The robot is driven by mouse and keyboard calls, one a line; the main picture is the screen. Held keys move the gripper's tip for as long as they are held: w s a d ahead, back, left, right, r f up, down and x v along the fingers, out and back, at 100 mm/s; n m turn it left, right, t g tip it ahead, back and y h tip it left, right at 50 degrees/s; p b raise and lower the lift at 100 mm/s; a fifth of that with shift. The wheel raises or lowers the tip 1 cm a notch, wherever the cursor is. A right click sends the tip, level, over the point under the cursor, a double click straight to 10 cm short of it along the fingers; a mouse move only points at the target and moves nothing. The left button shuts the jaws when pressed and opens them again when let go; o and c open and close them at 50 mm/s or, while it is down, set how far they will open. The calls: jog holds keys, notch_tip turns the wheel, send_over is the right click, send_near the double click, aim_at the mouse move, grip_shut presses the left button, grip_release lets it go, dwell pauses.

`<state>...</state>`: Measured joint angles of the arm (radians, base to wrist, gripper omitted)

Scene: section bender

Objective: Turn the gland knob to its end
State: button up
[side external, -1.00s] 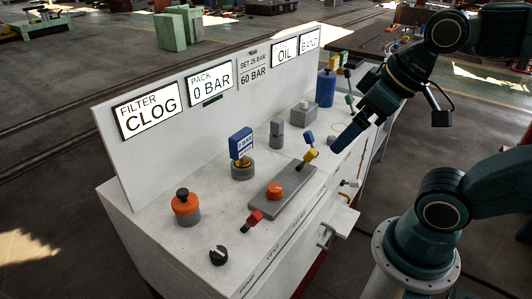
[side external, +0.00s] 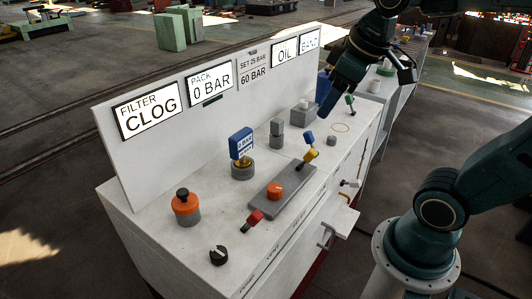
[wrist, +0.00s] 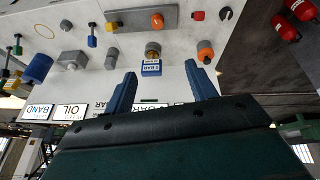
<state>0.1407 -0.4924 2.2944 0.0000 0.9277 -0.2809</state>
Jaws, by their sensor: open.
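No part is labelled as the gland knob, so I cannot tell which one it is. An orange knob (side external: 275,191) sits on a grey plate on the bench; it also shows in the wrist view (wrist: 157,20). A second orange knob (side external: 185,203) with a grey base and dark top stands at the near left, also in the wrist view (wrist: 205,52). A small grey cylinder (side external: 332,141) stands right of the plate. My gripper (side external: 326,104) is above the bench's far part, apart from these knobs. In the wrist view its blue fingers (wrist: 160,90) are spread and empty.
A blue 0 BAR gauge (side external: 241,145), a grey block (side external: 277,133), a yellow-and-blue lever (side external: 311,155) and a red knob (side external: 254,218) stand on the bench. A black slotted ring (side external: 218,255) lies near the front. The white display panel (side external: 165,145) rises behind.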

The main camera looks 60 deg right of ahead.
jog(key=w+d+n+g, duration=0.2)
jog(key=w+d, duration=0.7)
jog(key=n+g, duration=0.3)
jog(key=n, duration=0.3)
send_over(332, 137)
notch_tip(332, 137, down, 21)
jog(key=shift+s+a+f+y, duration=0.1)
jog(key=shift+a+f+y, duration=0.1)
jog(key=shift+y, duration=0.1)
jog(key=shift+f, duration=0.1)
notch_tip(332, 137, down, 14)
jog(key=shift+r, duration=0.25)
jog(key=c, duration=1)
